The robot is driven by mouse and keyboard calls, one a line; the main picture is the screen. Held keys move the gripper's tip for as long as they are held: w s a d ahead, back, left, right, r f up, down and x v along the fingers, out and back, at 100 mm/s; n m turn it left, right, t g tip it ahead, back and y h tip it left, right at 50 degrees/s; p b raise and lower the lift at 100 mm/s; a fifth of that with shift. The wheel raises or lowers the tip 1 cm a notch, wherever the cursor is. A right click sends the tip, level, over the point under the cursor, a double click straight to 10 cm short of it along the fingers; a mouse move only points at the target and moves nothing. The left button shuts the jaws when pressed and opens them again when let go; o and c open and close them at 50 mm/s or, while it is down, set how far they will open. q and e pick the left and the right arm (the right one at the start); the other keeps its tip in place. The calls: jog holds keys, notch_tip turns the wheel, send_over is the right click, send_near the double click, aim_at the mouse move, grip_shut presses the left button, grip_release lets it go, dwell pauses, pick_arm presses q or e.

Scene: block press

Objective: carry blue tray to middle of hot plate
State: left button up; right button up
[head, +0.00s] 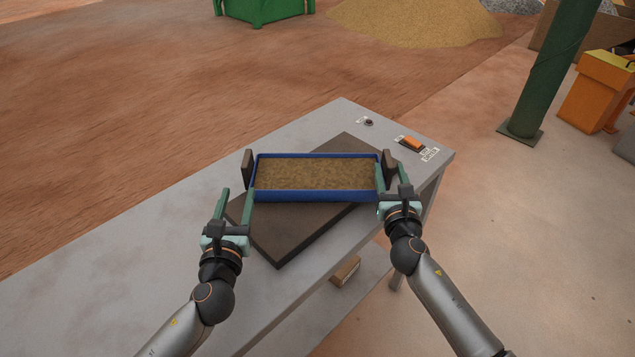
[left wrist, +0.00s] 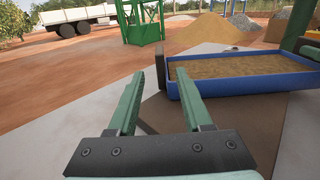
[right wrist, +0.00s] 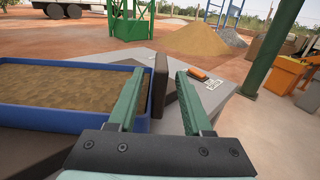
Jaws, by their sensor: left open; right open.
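The blue tray (head: 315,196), filled with brown sandy material, lies level across the dark hot plate (head: 290,240), which is turned at an angle under it. The tray has an upright dark handle at each end: left handle (head: 248,167) and right handle (head: 389,162). My left gripper (head: 238,192) is open and empty, with the left handle beyond its fingertips in the left wrist view (left wrist: 160,70). My right gripper (head: 391,170) is open around or just short of the right handle, which shows between its fingers in the right wrist view (right wrist: 160,85). The tray hides part of the plate.
The grey table (head: 130,270) is bare at the left. A brown block (head: 345,271) lies below the tabletop. A green post (head: 550,70) stands beyond the table.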

jog(key=s, duration=0.9)
